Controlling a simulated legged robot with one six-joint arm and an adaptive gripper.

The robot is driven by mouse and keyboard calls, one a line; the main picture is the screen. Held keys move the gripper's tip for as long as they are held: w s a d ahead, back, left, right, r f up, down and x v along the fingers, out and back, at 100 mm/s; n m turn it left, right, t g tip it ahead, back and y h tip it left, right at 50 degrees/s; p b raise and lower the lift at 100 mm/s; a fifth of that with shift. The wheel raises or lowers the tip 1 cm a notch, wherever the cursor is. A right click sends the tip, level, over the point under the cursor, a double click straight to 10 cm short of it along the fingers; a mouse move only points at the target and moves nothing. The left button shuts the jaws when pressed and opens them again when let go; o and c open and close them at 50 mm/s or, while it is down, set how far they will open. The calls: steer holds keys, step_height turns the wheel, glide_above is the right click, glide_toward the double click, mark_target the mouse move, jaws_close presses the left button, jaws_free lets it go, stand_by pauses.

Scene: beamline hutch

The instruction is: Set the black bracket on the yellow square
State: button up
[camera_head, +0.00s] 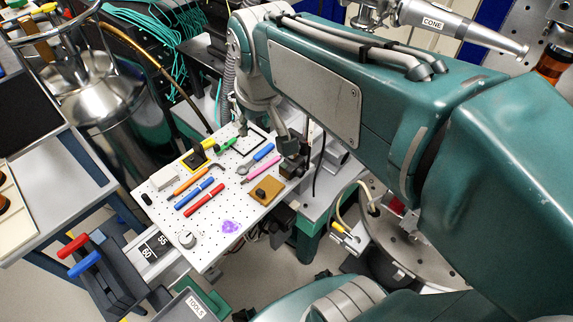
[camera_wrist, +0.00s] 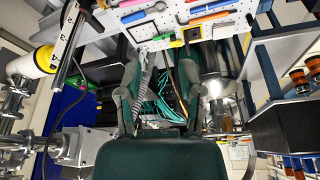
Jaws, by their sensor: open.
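The yellow square (camera_head: 207,144) lies near the far left edge of the white perforated board. The black bracket (camera_head: 197,157) appears to rest on it, covering most of its middle; whether it is fully within the edges is too small to tell. In the wrist view the yellow square (camera_wrist: 177,43) shows at the top with a dark shape, seemingly the bracket (camera_wrist: 192,35), inside its outline. My gripper (camera_head: 266,142) is over the far right part of the board, to the right of the bracket and apart from it. Its fingers (camera_wrist: 160,85) are spread with nothing between them in the wrist view.
A TOOLS bin (camera_head: 195,306) stands below. The board's near left part has free room.

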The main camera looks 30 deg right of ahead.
steer(key=s+d+f+m+t, duration=0.1)
steer(key=s+f, duration=0.3)
steer(key=s, duration=0.6)
steer(key=shift+d+t, duration=0.35)
steer(key=shift+t, duration=0.05)
steer(key=shift+a+r, duration=0.1)
steer(key=shift+a, duration=0.05)
